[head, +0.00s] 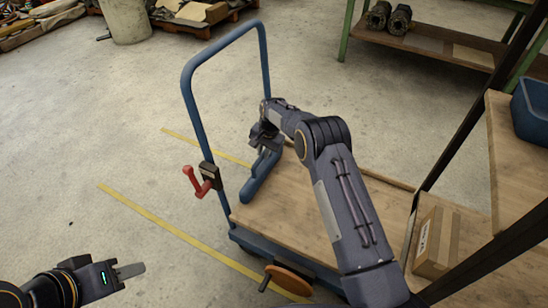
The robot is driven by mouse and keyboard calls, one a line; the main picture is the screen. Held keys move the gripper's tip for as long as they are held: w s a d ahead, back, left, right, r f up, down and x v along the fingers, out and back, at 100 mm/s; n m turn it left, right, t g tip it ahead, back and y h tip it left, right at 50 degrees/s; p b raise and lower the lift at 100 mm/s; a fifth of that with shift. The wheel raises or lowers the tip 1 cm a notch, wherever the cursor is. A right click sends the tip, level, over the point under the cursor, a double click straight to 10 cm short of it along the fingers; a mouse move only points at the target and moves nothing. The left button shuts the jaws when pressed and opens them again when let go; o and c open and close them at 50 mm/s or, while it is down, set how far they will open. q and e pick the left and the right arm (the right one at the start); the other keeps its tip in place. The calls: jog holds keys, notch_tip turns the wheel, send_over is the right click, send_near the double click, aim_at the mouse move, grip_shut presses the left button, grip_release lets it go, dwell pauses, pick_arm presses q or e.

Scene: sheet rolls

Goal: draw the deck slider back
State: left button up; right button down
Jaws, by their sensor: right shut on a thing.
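The cart (320,215) has a wooden deck and a tall blue push handle (190,100). A blue bar (262,177), which I take for the deck slider, lies on the deck at the handle end. My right arm reaches over the deck from the lower right. My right gripper (264,146) is shut at the far part of the slider; its fingers and the gripped part are mostly hidden. My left gripper (130,271) is at the lower left over bare floor, away from the cart. It shows side-on, so its opening cannot be made out.
A red lever (201,182) sits on the handle's near post. A brown handwheel (289,279) is at the deck's near side. A cardboard box (437,242), a dark rack post (480,100) and a blue bin (533,108) stand at the right.

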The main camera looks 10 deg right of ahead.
aim_at(266, 165)
jog(key=shift+w+a, duration=0.2)
jog(key=shift+a, duration=0.05)
jog(key=shift+r, duration=0.1)
jog(key=c, duration=1.4)
grip_release()
jog(key=shift+a, duration=0.1)
jog(key=shift+o, duration=0.2)
jog(key=shift+r, duration=0.25)
notch_tip(266, 165, up, 7)
jog(key=d+p, duration=0.1)
jog(key=shift+s+d+p, duration=0.15)
jog(key=shift+s+p, duration=0.25)
jog(key=shift+s, duration=0.05)
